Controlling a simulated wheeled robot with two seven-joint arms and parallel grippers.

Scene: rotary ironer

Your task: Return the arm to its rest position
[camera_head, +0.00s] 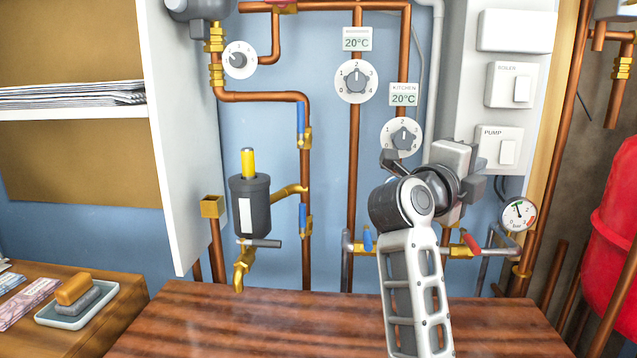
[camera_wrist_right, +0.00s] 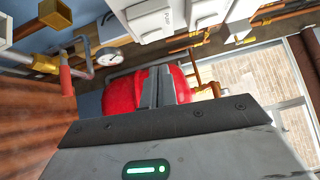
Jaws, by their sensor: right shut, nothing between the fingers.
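My right arm rises from the bottom of the head view, right of the middle, in front of the pipes. My right gripper (camera_head: 478,178) is just below the pump switch and left of the pressure gauge, partly hidden by my own wrist. In the right wrist view its two grey fingers (camera_wrist_right: 158,84) are together with nothing between them. They point toward a red tank (camera_wrist_right: 113,93) and are seen against it; I cannot tell the distance. My left gripper is in neither view.
A pressure gauge (camera_head: 518,214) and red-handled valve (camera_head: 471,241) are close to the right gripper. Pump (camera_head: 499,147) and boiler (camera_head: 511,84) switches are on the wall. A wooden worktop (camera_head: 240,325) is bare below. A soap dish (camera_head: 90,299) stands at left.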

